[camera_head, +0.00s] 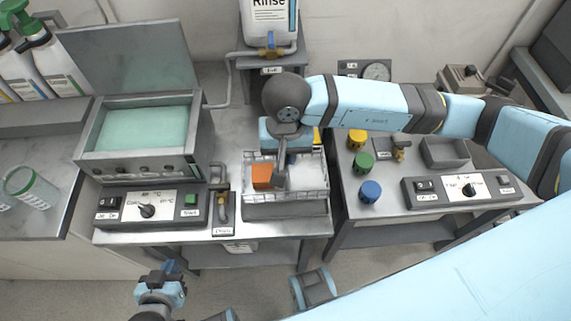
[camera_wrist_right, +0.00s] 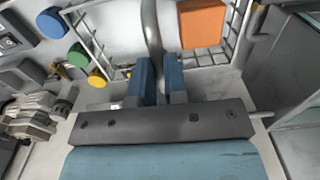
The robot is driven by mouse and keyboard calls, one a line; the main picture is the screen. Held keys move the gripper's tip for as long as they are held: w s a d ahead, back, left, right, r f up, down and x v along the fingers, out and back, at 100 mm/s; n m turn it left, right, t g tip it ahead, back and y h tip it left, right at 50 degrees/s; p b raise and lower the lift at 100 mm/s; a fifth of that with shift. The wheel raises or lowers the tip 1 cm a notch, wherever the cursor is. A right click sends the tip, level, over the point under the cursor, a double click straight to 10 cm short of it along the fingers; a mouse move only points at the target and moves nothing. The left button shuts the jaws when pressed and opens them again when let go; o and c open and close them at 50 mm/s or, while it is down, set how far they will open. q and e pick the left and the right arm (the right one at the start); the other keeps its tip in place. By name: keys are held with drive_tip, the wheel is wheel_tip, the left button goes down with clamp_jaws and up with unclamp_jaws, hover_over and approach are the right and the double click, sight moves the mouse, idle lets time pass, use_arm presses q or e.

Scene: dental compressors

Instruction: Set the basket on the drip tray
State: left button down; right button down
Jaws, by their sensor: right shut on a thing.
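The wire basket (camera_head: 318,172) is in the middle of the head view, with an orange block (camera_head: 262,177) and pale contents inside. It is directly over the grey drip tray (camera_head: 287,211), whose front wall shows below it; I cannot tell whether they touch. My right gripper (camera_head: 283,165) comes down from above and is shut on the basket's grey handle. In the right wrist view the handle (camera_wrist_right: 152,30) runs between the fingers (camera_wrist_right: 160,85), and the orange block (camera_wrist_right: 203,25) sits beside it. My left gripper (camera_head: 170,270) is low at the left, away from the basket; its finger opening is unclear.
A bath with a raised lid and green liquid (camera_head: 145,128) stands left of the basket. Yellow (camera_head: 357,136), green (camera_head: 361,162) and blue (camera_head: 370,191) caps and a small grey tray (camera_head: 445,152) are on the right table. A rinse bottle (camera_head: 269,22) stands behind.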

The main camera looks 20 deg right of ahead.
drive_tip(key=shift+f, duration=2.7)
drive_tip(key=c, duration=1.2)
unclamp_jaws()
drive_tip(key=shift+o, duration=0.2)
wheel_tip(320, 180, up, 11)
drive_tip(key=shift+f+b, duration=0.1)
drive_tip(key=shift+b, duration=0.3)
drive_tip(key=shift+r, duration=0.65)
